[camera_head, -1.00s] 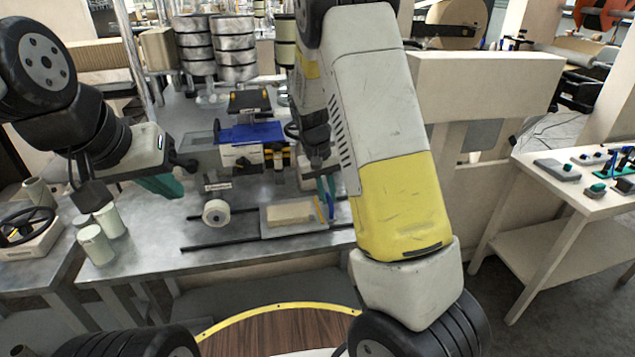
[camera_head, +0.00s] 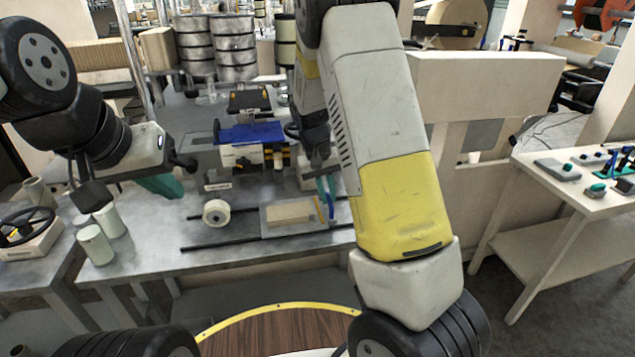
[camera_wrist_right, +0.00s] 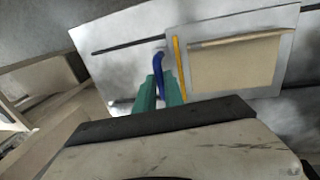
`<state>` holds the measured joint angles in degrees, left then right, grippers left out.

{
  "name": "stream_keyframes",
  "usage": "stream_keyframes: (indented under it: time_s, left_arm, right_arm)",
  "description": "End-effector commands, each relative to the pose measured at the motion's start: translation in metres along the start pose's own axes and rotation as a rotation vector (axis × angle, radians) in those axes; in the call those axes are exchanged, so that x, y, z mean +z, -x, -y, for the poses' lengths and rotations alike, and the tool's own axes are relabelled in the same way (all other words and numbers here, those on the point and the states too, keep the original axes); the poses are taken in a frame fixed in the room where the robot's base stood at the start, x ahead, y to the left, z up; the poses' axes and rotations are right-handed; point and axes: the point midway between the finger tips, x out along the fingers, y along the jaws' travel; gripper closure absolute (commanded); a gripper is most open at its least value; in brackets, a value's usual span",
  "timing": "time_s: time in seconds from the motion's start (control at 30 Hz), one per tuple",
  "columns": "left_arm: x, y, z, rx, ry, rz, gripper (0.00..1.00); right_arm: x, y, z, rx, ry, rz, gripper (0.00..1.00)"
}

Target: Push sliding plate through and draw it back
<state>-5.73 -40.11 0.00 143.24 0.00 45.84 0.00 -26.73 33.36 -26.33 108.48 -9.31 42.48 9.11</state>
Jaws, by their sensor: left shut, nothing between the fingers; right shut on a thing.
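The bench device has a blue top (camera_head: 250,133) and a white body (camera_head: 240,156). I cannot clearly pick out its sliding plate. My left gripper (camera_head: 160,186), with teal fingers, is shut and empty, to the left of the device and above the bench. My right gripper (camera_head: 326,200) is shut on a slim blue piece (camera_wrist_right: 158,66), just right of the paper tray. In the right wrist view the blue piece shows between the teal fingers (camera_wrist_right: 160,93), with its curved end beyond them. My right forearm hides part of the bench.
A grey tray (camera_head: 270,231) holds a tan block (camera_head: 290,212) and a yellow stick (camera_head: 318,208). A white tape roll (camera_head: 216,212) stands left of it. Dark rails (camera_head: 210,246) run along the bench front. Pale cylinders (camera_head: 95,244) stand at the left corner.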

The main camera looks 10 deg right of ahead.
Motion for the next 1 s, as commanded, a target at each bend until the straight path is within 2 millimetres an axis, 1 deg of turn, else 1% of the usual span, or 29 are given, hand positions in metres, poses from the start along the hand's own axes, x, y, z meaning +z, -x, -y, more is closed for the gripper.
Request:
stream_keyframes:
  time_s: [0.27, 0.37, 0.47, 0.57, 0.67, 1.0]
  left_arm:
    - [0.000, 0.000, 0.000, 0.000, 0.000, 0.000, 1.00]
    - [0.000, 0.000, 0.000, 0.000, 0.000, 0.000, 1.00]
    - [0.000, 0.000, 0.000, 0.000, 0.000, 0.000, 1.00]
    - [0.000, 0.000, 0.000, 0.000, 0.000, 0.000, 1.00]
    - [0.000, 0.000, 0.000, 0.000, 0.000, 0.000, 1.00]
    - [0.000, 0.000, 0.000, 0.000, 0.000, 0.000, 1.00]
  right_arm:
    - [0.000, 0.001, 0.002, 0.000, 0.001, -0.001, 1.00]
    - [0.000, 0.002, 0.008, -0.001, 0.002, -0.001, 1.00]
    - [0.000, 0.004, 0.020, -0.001, 0.004, -0.002, 1.00]
    - [0.000, 0.008, 0.038, -0.001, 0.006, -0.001, 1.00]
    - [0.000, 0.012, 0.060, -0.001, 0.007, -0.001, 1.00]
    - [0.000, 0.030, 0.153, -0.001, 0.007, -0.002, 1.00]
